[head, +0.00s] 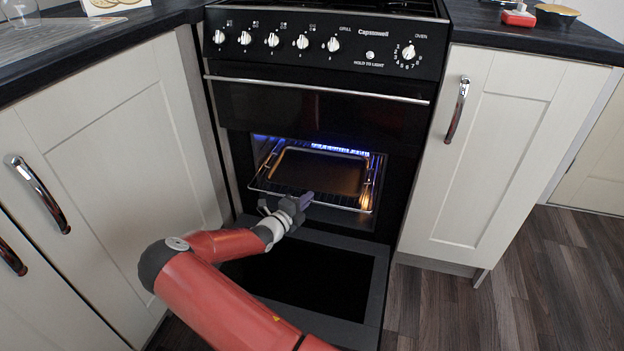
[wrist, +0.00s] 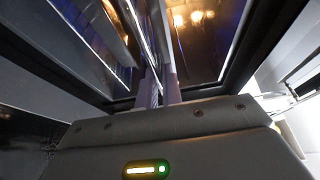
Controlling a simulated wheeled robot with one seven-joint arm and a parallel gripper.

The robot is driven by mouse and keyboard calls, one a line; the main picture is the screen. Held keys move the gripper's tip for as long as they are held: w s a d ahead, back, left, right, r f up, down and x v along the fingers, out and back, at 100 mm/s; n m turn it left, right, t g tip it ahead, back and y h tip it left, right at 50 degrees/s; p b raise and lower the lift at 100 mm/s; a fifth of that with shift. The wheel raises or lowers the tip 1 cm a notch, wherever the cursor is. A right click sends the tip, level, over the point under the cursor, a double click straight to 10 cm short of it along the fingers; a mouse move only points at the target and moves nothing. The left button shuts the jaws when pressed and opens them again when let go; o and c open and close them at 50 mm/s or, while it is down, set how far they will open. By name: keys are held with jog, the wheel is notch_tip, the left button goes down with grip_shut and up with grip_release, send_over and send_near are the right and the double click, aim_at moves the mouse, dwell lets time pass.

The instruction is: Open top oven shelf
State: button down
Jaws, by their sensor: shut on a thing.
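The black oven stands in the middle of the head view, its lower door (head: 303,277) folded down flat in front. Inside the lit cavity a wire shelf (head: 337,203) carries a dark baking tray (head: 318,171). My gripper (head: 306,197) is at the front edge of the shelf, left of its middle. In the wrist view the gripper's fingers (wrist: 158,92) are close together, shut on the thin metal bars of the shelf (wrist: 140,45). The exact contact point is small and partly hidden by the fingers in the head view.
A grill compartment with a long metal handle (head: 316,88) is closed above the cavity. Cream cupboards (head: 497,140) flank the oven on both sides. My arm passes over the lowered door. Free wooden floor (head: 500,300) lies at the lower right.

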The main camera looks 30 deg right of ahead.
jog(key=s+a+p, duration=0.2)
jog(key=s+a, duration=0.2)
jog(key=a, duration=0.1)
jog(key=shift+s, duration=0.3)
jog(key=c, duration=1.6)
grip_release()
jog(key=shift+o, duration=0.2)
jog(key=shift+a, duration=0.1)
jog(key=v, duration=0.7)
jog(key=shift+s+a, duration=0.15)
jog(key=shift+a, duration=0.2)
